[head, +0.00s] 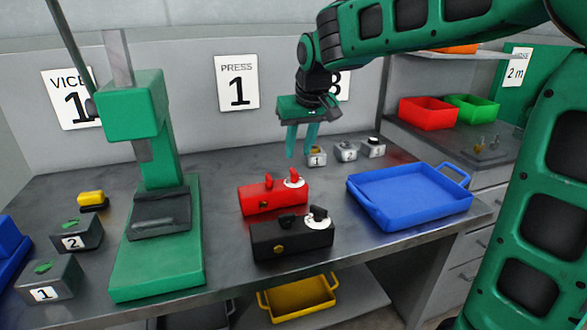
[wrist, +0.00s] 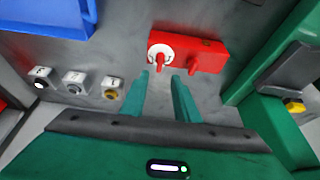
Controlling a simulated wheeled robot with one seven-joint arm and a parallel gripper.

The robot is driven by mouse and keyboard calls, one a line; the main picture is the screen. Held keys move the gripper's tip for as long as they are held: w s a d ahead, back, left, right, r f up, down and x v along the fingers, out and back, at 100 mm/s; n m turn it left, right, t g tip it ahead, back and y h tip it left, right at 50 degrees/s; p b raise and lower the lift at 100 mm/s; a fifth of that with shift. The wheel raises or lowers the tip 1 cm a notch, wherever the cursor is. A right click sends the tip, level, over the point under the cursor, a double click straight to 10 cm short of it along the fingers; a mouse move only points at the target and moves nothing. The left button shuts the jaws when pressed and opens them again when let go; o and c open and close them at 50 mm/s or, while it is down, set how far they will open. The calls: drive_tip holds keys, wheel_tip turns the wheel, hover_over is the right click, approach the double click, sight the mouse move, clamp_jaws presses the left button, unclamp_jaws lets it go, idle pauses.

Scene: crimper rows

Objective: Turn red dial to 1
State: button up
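The red box (head: 272,199) stands on the bench and also shows in the wrist view (wrist: 216,55). On its top is the red dial (head: 294,176) on a white disc, with a second red knob (head: 268,180) to its left. In the wrist view the red dial (wrist: 160,61) lies just beyond my fingertips, roughly between them. My gripper (head: 299,155) is open and empty, pointing down above and behind the box, apart from the dial. Its two green fingers also show in the wrist view (wrist: 160,76). The number the dial points to is too small to read.
A black box (head: 290,242) with knobs stands in front of the red box. A green press (head: 155,262) is on the left, a blue tray (head: 420,213) on the right. Small numbered blocks (head: 346,152) stand behind. Bench between press and red box is clear.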

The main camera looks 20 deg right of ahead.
sight(295, 170)
drive_tip(key=x, duration=0.8)
drive_tip(key=shift+f, duration=0.1)
drive_tip(key=shift+c, duration=0.7)
drive_tip(key=shift+d, duration=0.1)
clamp_jaws()
